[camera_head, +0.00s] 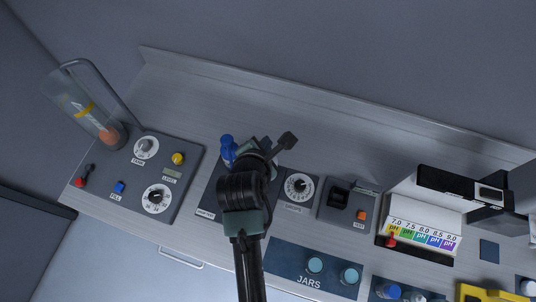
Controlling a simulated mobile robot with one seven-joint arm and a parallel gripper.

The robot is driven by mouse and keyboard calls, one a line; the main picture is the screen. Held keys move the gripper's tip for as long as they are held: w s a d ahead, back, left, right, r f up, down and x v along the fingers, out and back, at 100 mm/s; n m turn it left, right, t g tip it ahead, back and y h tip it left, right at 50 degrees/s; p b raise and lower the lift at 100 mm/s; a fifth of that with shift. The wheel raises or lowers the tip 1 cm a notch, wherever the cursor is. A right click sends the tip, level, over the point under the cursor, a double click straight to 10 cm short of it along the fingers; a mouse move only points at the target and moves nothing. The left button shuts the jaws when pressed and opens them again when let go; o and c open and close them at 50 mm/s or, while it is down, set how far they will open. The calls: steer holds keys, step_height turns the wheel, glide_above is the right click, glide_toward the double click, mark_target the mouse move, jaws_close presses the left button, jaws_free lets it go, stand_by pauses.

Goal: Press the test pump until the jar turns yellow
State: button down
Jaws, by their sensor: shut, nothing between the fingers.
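A dark tester box (325,212) stands right of centre, with a dark square well (338,198) and an orange button (361,214) above a small label that seems to read TEST. I see no clear yellow jar in the well; its inside is too dark to tell. Two teal-topped jars (315,265) (349,276) stand on the dark JARS mat (280,256). My gripper (262,150) is shut and empty, left of the tester box, over a dark mat and beside a blue bottle (228,150). My arm hides much of that mat; the fingertips are hard to make out.
A dial panel (313,178) lies between my gripper and the tester. A tank panel (185,210) with knobs and a clear cylinder (72,98) are at left. A pH colour chart (424,226) stands at right, near a yellow tray (470,291). The counter's back strip is clear.

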steer(key=shift+f+b, duration=0.3)
steer(key=shift+f, duration=0.65)
stand_by(1.3)
steer(key=shift+f, duration=0.4)
steer(key=shift+f+b, duration=0.4)
steer(key=shift+f, duration=0.4)
stand_by(0.9)
steer(key=shift+r+p, duration=1.2)
steer(key=shift+p, duration=0.1)
step_height(320, 180, up, 5)
steer(key=p, duration=0.5)
steer(key=shift+r+p, duration=0.1)
steer(key=shift+p, duration=0.2)
